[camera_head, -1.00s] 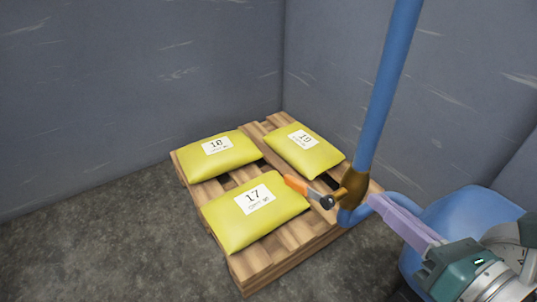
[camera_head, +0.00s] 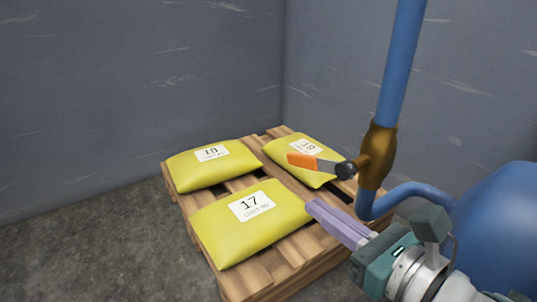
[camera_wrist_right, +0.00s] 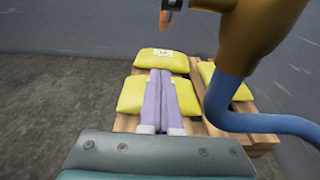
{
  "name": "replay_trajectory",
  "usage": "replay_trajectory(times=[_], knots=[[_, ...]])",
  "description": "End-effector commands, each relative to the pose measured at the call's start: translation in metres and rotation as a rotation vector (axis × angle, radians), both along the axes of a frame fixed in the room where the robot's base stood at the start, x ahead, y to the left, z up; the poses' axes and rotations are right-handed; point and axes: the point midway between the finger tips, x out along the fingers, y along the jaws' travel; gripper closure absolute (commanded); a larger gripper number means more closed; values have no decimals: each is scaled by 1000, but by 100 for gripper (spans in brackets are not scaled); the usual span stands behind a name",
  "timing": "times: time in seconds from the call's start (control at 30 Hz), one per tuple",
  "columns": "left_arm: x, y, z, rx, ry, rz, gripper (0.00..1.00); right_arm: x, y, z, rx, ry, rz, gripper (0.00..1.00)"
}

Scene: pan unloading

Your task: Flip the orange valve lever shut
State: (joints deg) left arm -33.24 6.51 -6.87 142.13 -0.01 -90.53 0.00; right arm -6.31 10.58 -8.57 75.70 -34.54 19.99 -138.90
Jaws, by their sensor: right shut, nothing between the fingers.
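The orange valve lever (camera_head: 303,161) sticks out to the left of the brass valve body (camera_head: 377,157), joined by a grey arm and a dark pivot. The valve sits on a vertical blue pipe (camera_head: 402,60). My right gripper (camera_head: 312,206) is shut and empty, its lilac fingers below the lever in the head view and apart from it. In the right wrist view the shut fingers (camera_wrist_right: 160,78) point away from the camera. The orange lever end (camera_wrist_right: 171,5) shows at that view's top edge, the valve body (camera_wrist_right: 255,35) at upper right. My left gripper is not in view.
A wooden pallet (camera_head: 236,287) carries yellow bags numbered 17 (camera_head: 240,232), 18 (camera_head: 195,172) and 19 (camera_head: 285,150). The blue pipe bends right below the valve toward a large blue tank (camera_head: 505,225). Grey walls stand behind; bare floor lies at the left.

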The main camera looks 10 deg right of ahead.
Motion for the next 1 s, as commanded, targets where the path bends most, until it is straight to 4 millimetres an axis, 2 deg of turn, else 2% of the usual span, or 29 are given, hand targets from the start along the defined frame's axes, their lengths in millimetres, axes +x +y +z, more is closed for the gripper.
replay_trajectory(times=[0.03,0.13,0.3,0.73,0.83,1.0], knots=[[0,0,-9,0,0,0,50,10,3,-5,-1,-3,0,100],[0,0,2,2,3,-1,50,16,5,17,-2,-3,1,100],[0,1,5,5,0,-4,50,21,7,32,-2,-2,0,100],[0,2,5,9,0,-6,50,23,9,36,2,1,-1,100],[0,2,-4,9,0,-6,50,24,9,33,9,-16,-2,100],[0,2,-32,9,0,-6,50,28,11,33,39,-96,-2,100]])
